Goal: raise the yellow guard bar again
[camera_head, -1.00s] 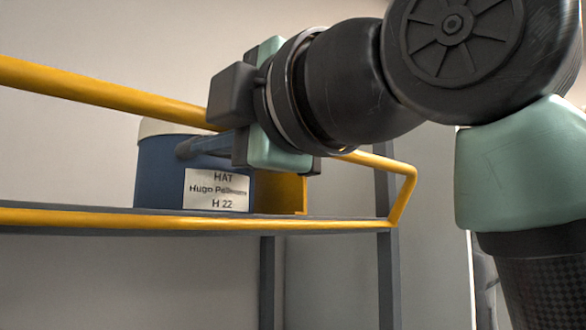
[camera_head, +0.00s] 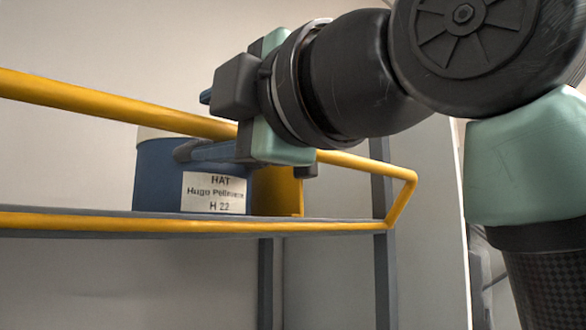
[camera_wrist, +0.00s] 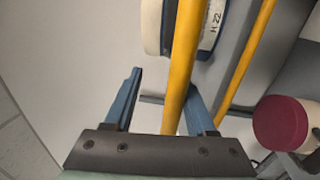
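The yellow guard bar (camera_head: 90,97) runs high across the front of the shelf, above the lower yellow rail (camera_head: 120,223), and bends down to the shelf edge at its right end. In the wrist view the bar (camera_wrist: 185,65) passes between my two blue fingers, nearer the right one. My gripper (camera_head: 195,125) is open around the bar, with one fingertip above it and one below; it also shows in the wrist view (camera_wrist: 165,85). I cannot tell if either finger touches the bar.
A blue hat box (camera_head: 157,175) with a pale lid and a white label reading HAT, H 22 stands on the shelf (camera_head: 330,219) behind the bar. A yellow block (camera_head: 278,190) is beside it. A dark red round thing (camera_wrist: 282,122) shows in the wrist view.

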